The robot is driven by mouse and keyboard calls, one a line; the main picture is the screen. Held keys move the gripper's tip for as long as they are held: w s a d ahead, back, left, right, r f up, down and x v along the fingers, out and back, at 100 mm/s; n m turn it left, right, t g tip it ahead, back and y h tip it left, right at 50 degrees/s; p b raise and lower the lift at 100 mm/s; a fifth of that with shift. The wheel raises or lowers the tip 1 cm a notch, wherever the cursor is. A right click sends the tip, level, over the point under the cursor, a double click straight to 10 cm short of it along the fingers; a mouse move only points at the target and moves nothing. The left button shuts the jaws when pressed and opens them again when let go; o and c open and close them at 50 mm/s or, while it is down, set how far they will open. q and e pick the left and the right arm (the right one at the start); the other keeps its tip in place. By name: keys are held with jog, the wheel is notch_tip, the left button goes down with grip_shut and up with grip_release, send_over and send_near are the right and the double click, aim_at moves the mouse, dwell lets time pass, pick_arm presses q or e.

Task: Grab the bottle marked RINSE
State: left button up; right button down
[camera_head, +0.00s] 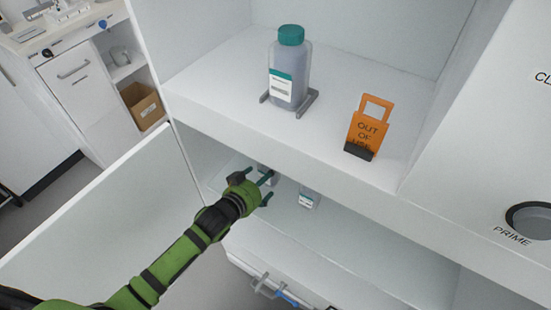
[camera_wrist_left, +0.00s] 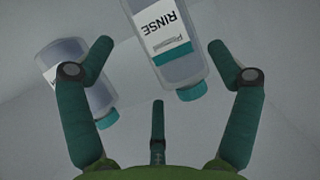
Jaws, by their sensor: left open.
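The bottle marked RINSE (camera_wrist_left: 183,62) shows in the left wrist view at top centre, upside down in the picture, with a white and teal label and teal cap. A second bottle (camera_wrist_left: 62,58) is left of it, partly behind a finger; I cannot read its label. My left gripper (camera_wrist_left: 158,62) is open and empty, its fingers spread short of the RINSE bottle. In the head view my left gripper (camera_head: 268,187) reaches into the lower shelf. One bottle (camera_head: 309,199) stands right of it and another (camera_head: 263,171) is mostly hidden behind it; labels are unreadable there. My right gripper is out of view.
A large teal-capped bottle (camera_head: 290,75) stands in a grey holder on the upper shelf (camera_head: 225,75), beside an orange OUT OF USE sign (camera_head: 367,127). The upper shelf overhangs the lower one. An open white door panel (camera_head: 110,215) is left of my arm.

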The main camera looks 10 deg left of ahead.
pick_arm(q)
jog(key=shift+x, duration=2.95)
jog(key=shift+a+f, duration=0.1)
jog(key=shift+a, duration=0.05)
jog(key=c, duration=1.1)
